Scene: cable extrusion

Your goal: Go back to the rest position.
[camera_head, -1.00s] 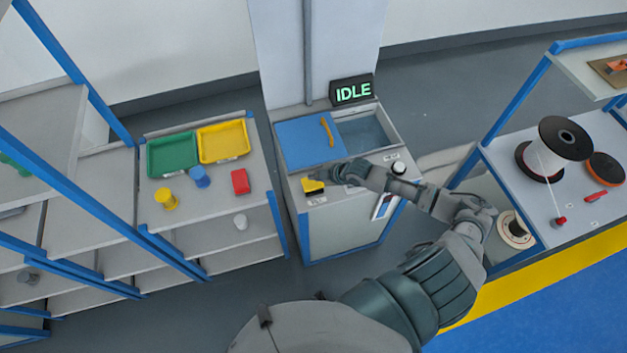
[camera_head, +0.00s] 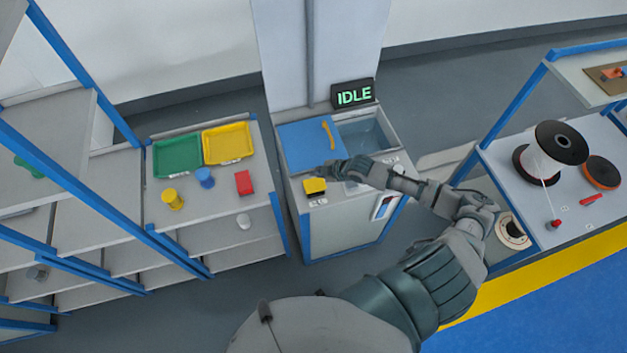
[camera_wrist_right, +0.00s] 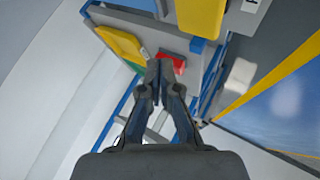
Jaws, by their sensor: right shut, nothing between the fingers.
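My right gripper (camera_head: 328,169) is shut and empty. In the head view it is above the front of the machine (camera_head: 340,222), near the lower edge of the blue lid (camera_head: 304,146) and just above a yellow block (camera_head: 314,186). In the right wrist view the gripper (camera_wrist_right: 160,68) has its fingers together with nothing between them. My left gripper is not in view.
A display (camera_head: 353,94) reads IDLE behind the machine. The left shelf holds a green tray (camera_head: 177,157), a yellow tray (camera_head: 228,144) and a red block (camera_head: 243,182). A bench (camera_head: 545,220) with cable spools (camera_head: 562,142) stands right. Grey floor lies between.

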